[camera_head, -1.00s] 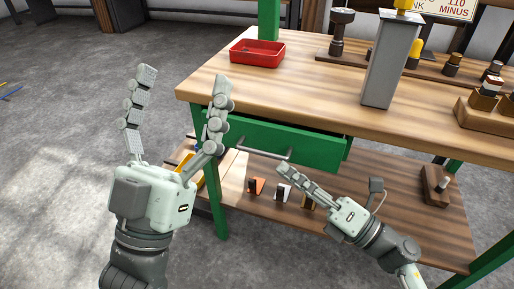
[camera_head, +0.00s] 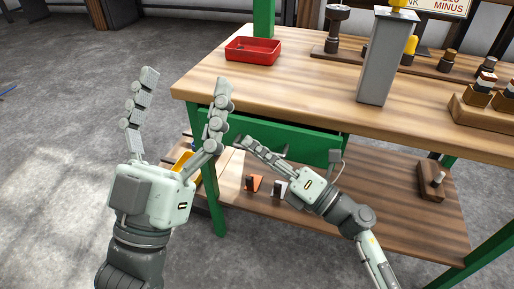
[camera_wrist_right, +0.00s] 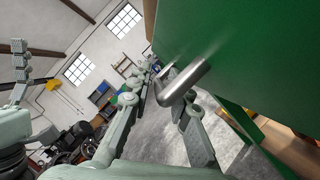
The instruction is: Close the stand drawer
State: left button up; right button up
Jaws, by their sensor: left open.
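The stand drawer (camera_head: 300,142) has a green front below the wooden worktop and stands out a little, with a dark gap above it. Its grey bar handle (camera_head: 286,151) is partly hidden by my right gripper (camera_head: 246,142), which is at the drawer front. In the right wrist view the metal handle (camera_wrist_right: 186,82) is close to the fingers of the right gripper (camera_wrist_right: 152,75); whether they grip it is unclear. My left gripper (camera_head: 184,82) is open and empty, with fingers pointing up, left of the drawer and in front of the stand.
A red tray (camera_head: 252,51) and a grey upright block (camera_head: 386,60) stand on the worktop (camera_head: 300,98). The lower shelf (camera_head: 375,205) holds small parts, including an orange piece (camera_head: 253,183) and a wooden block (camera_head: 431,180).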

aim_at(264, 137)
grip_shut()
jog(key=w, duration=0.2)
jog(key=w+d, duration=0.1)
jog(key=shift+w+d, duration=0.1)
jog(key=shift+w, duration=0.3)
pick_arm(q)
jog(key=shift+s+a+r, duration=0.15)
jog(key=shift+s+r, duration=0.05)
jog(key=shift+s, duration=0.1)
pick_arm(e)
jog(key=shift+w+d, duration=0.15)
grip_release()
pick_arm(q)
jog(key=shift+r, duration=0.1)
pick_arm(e)
jog(key=v, duration=1.2)
jog(key=shift+f, duration=0.1)
